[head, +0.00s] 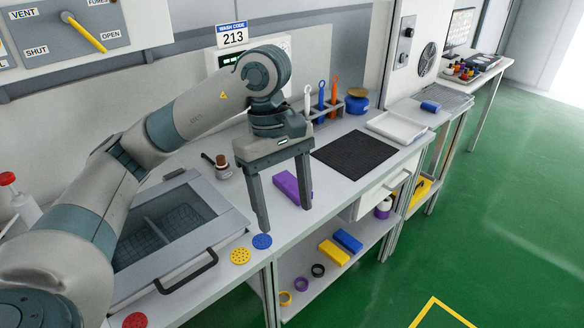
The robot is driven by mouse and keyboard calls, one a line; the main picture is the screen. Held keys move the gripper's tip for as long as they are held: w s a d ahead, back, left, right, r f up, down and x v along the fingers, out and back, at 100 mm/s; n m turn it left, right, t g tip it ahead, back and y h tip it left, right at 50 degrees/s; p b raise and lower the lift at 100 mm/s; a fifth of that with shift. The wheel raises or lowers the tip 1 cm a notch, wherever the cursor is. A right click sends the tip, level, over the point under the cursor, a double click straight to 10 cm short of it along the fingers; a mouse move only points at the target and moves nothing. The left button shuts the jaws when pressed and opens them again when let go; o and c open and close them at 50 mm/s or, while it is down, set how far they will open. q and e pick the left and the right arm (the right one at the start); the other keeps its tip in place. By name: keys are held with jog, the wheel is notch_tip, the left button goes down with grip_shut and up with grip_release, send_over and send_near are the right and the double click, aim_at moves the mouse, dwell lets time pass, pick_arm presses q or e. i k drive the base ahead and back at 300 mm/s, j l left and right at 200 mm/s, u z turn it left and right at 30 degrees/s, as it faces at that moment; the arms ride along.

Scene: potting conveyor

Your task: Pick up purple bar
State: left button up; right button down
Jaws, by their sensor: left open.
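The purple bar (286,184) lies on the white counter, left of the black mat. My left gripper (284,218) is open and points down over the counter, with its two fingers spread apart. The bar shows between and behind the fingers, and the right finger hides part of its right end. I see nothing held between the fingers. I cannot tell how high the fingertips are above the counter. My right gripper is not in view.
A black mat (354,155) lies right of the bar, with a white tray (396,126) beyond it. A glass-lidded sink (160,226) is at the left. Blue (262,241) and yellow (240,256) discs lie near the counter edge.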

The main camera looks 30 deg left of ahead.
aim_at(287, 184)
jog(key=i+j, duration=0.7)
jog(key=i, duration=0.15)
